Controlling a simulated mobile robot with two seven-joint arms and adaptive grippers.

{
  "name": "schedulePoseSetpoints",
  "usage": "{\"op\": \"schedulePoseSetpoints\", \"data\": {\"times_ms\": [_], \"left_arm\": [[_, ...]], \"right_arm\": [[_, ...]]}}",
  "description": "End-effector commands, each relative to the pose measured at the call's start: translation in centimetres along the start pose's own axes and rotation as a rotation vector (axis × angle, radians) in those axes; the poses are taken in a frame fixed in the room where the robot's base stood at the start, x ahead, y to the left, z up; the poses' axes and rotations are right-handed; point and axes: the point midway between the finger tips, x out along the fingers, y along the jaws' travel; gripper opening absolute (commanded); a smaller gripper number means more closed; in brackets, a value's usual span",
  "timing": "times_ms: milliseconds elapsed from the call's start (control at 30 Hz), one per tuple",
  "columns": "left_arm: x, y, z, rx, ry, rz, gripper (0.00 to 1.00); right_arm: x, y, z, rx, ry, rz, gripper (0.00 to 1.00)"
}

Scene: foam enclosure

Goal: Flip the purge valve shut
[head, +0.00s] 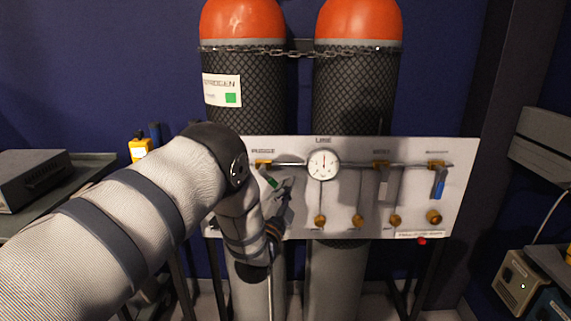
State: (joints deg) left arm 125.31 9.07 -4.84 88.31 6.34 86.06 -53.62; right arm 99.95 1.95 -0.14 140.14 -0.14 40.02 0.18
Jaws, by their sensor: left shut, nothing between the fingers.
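A white panel (340,210) carries a row of valves on a thin pipe. The left valve (263,164) has a green handle (274,182) slanting down to the right; the blurred label above it may read PURGE. My left gripper (284,190) is shut and empty, right beside the lower end of the green handle; I cannot tell if they touch. My forearm and wrist cover the panel's lower left. A second valve has a grey handle (384,188) hanging down, and the right valve has a blue handle (438,184) hanging down. My right gripper is out of view.
A round gauge (323,164) sits between the left and grey valves. Several brass fittings (358,221) line the panel's lower part. Two chained cylinders with orange tops (358,20) stand behind. A bench (88,168) is at left, and grey boxes (522,283) are at lower right.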

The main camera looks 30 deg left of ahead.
Motion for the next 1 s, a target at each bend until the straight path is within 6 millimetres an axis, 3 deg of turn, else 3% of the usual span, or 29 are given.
{"op": "schedulePoseSetpoints", "data": {"times_ms": [500, 1000], "left_arm": [[-1.0, 0.5, 2.7, 0.432, 0.0, 0.15, 0.0], [-1.5, 0.4, 4.2, 0.64, -0.001, 0.224, 0.0]], "right_arm": [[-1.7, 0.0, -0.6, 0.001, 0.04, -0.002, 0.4], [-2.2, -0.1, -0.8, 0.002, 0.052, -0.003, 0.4]]}}
